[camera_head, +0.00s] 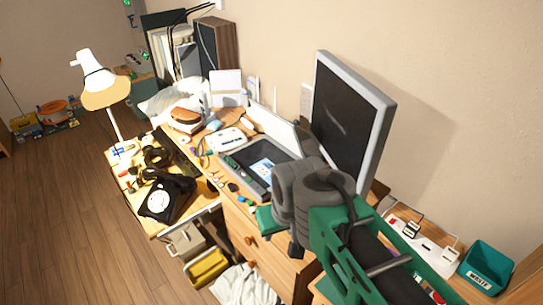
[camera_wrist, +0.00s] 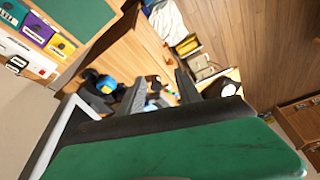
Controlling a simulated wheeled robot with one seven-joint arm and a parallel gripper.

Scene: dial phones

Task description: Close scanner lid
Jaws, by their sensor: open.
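The scanner (camera_head: 258,163) lies on the desk left of the monitor, a dark flat bed with a grey control strip along its front. Its pale lid (camera_head: 274,127) stands raised at the back, toward the wall. My gripper (camera_head: 282,236) is to the right of the scanner and nearer the camera, apart from the lid. My arm hides part of the desk there. In the wrist view, the gripper's two dark fingers (camera_wrist: 160,88) are spread with nothing held between them. The scanner cannot be made out clearly in the wrist view.
The monitor (camera_head: 348,125) stands close behind my wrist. A black dial phone (camera_head: 165,198), a lamp (camera_head: 100,85), a white router (camera_head: 226,139) and a burger (camera_head: 186,119) are to the left. Small items lie before the scanner. A teal bin (camera_head: 484,267) is at right.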

